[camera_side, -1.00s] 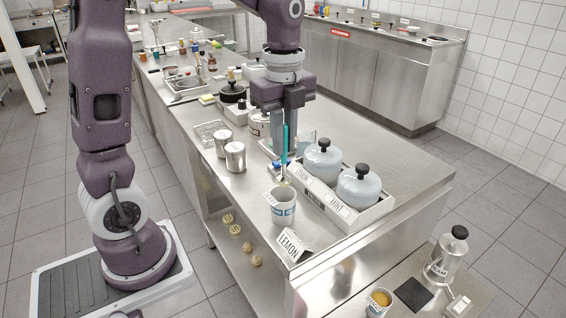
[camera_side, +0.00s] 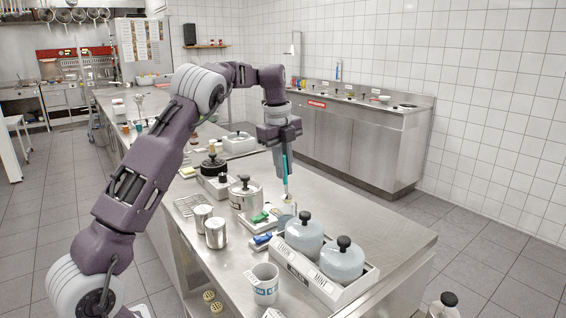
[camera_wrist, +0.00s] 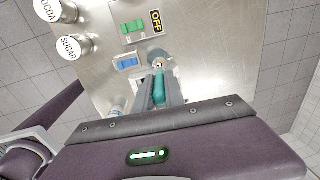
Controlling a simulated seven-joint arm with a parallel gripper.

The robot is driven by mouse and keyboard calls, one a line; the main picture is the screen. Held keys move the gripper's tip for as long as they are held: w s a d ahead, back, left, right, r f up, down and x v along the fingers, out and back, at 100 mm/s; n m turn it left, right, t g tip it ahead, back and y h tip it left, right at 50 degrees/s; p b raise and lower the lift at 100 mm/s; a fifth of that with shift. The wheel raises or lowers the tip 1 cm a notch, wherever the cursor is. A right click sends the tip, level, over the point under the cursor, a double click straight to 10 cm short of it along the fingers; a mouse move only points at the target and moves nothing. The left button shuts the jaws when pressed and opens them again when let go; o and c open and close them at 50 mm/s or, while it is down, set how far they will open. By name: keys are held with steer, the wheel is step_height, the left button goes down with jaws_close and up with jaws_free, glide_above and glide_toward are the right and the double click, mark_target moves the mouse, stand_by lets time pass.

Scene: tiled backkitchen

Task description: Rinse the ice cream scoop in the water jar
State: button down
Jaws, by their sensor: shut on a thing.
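My gripper (camera_side: 283,150) is shut on the teal handle of the ice cream scoop (camera_side: 285,166), which hangs nearly upright with its metal end down. The handle also shows in the wrist view (camera_wrist: 159,88). A pale, see-through container that looks like the water jar (camera_side: 287,212) stands below the scoop, just behind the lidded tubs. The scoop's end is at the jar's mouth in the side view; I cannot tell whether it is inside or above. Any water in the jar is too small to make out.
Two pale-blue lidded tubs (camera_side: 304,234) stand in a white holder to the right. A white labelled cup (camera_side: 264,284) is in front. Green (camera_side: 259,217) and blue (camera_side: 262,238) switch-like blocks, metal canisters (camera_side: 215,233) and a lidded pot (camera_side: 245,195) stand left. The counter's right side is clear.

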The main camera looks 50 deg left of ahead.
mark_target(284, 197)
step_height(284, 197, down, 9)
steer(key=shift+r, duration=0.1)
stand_by(0.4)
stand_by(2.8)
steer(key=shift+r, duration=4.5)
